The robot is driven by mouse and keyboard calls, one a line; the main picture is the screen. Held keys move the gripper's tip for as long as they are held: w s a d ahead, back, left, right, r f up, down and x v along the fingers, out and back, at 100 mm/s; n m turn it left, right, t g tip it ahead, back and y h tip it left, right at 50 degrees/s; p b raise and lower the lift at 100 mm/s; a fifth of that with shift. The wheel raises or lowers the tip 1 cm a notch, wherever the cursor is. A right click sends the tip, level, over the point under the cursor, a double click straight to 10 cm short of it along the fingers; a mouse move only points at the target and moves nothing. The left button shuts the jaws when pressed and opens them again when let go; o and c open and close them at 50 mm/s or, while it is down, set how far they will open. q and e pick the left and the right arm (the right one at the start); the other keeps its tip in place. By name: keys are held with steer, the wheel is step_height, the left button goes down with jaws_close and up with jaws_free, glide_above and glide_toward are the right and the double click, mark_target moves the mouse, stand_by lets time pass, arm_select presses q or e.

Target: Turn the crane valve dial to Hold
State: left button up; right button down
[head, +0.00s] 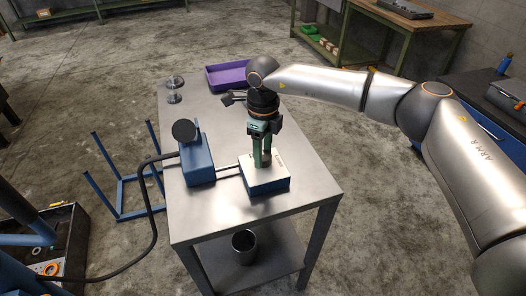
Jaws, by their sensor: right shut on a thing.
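The crane valve is a small white-topped, blue-sided box (263,180) on the near part of the metal table. My right gripper (262,162) points down onto its top and is shut on the dial, which its fingers mostly hide. The dial's setting cannot be read from here. A blue box (197,163) with a black round knob (184,130) stands just left of the valve box, joined to it by a short pipe. My left gripper does not show.
The metal table (222,218) is bare at its front. A purple tray (228,84) and metal gear parts (174,88) sit at its far end. A black hose (153,215) runs off left. A dark cup (244,241) stands on the lower shelf.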

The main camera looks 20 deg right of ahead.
stand_by(0.4)
steer(key=shift+c, duration=1.4)
jaws_free()
step_height(320, 180, up, 13)
steer(key=shift+f, duration=0.2)
